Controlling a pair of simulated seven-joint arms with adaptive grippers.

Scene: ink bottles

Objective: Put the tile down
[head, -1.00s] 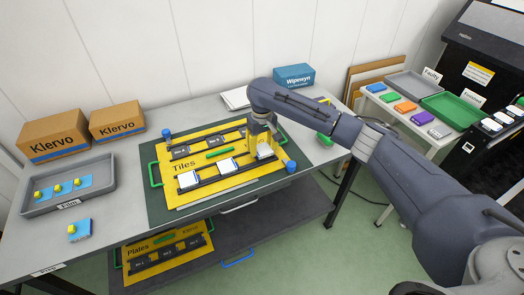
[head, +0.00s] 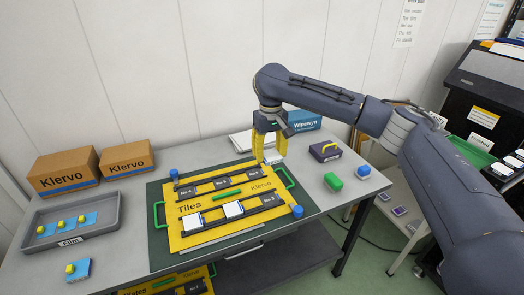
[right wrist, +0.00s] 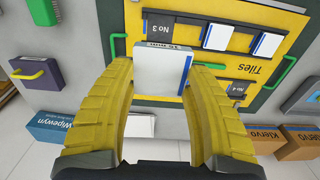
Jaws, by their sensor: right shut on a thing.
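My right gripper (head: 268,150) is shut on a white tile with a blue edge (head: 273,160), held above the back right part of the yellow Tiles board (head: 185,238). In the right wrist view the tile (right wrist: 160,70) sits between both yellow fingertips (right wrist: 158,75). The front rail holds two similar tiles, a left one (head: 232,210) and a middle one (head: 267,200). The No 3 place (head: 283,198) at its right end is bare. The back rail's places (head: 222,182) are bare. My left gripper is not in view.
A grey Film tray (head: 100,236) with several blue pieces stands at the left, near two Klervo boxes (head: 62,172). A Wipewyn box (head: 305,121) is behind the arm.

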